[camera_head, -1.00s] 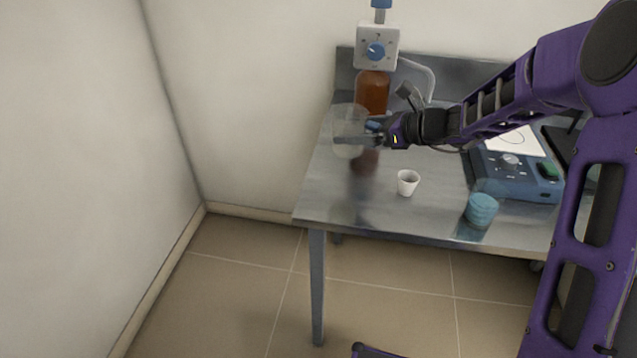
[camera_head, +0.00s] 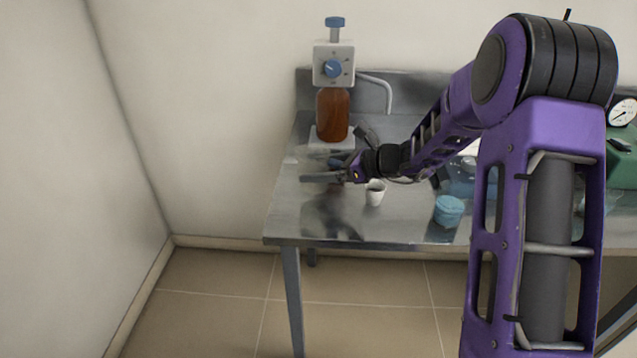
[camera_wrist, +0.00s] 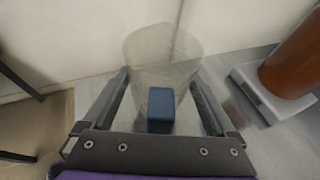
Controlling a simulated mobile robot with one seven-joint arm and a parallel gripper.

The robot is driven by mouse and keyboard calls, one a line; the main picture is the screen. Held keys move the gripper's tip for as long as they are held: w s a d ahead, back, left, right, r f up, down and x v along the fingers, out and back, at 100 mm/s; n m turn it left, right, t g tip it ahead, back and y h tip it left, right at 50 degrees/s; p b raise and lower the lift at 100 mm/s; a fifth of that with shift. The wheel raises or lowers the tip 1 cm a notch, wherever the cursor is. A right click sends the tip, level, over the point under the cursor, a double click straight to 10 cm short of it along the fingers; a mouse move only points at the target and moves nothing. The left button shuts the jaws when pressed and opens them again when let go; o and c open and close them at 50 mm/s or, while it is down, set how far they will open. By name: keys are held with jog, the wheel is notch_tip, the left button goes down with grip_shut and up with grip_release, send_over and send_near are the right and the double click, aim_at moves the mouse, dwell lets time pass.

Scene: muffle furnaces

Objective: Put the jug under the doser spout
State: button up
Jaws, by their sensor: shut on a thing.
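The jug is clear and see-through, faint in the head view (camera_head: 312,155) and plainer in the wrist view (camera_wrist: 160,55), with a dark blue block (camera_wrist: 161,106) on its near side, between my fingers. My gripper (camera_head: 325,172) is shut on the jug at this blue part and holds it over the left part of the bench, in front of the doser. The doser (camera_head: 333,64) has a white head with a blue knob on a brown bottle (camera_head: 333,115). Its spout (camera_head: 388,92) is a pale tube bending down to the right of the bottle, away from the jug.
The steel bench (camera_head: 285,219) has a small white cup (camera_head: 375,193) just right of my gripper and a blue lidded tub (camera_head: 448,211) further right. A blue device (camera_head: 458,178) is partly behind my arm. The bench's front left is clear.

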jog(key=shift+f, duration=1.6)
jog(key=shift+f+b, duration=0.1)
jog(key=shift+b, duration=0.2)
jog(key=shift+f, duration=0.15)
jog(key=o, duration=1)
jog(key=shift+d+r, duration=0.1)
jog(key=shift+r, duration=0.25)
jog(key=p+v, duration=0.1)
jog(key=v, duration=1)
jog(key=shift+s+d+p, duration=0.25)
jog(key=shift+d+p, duration=0.1)
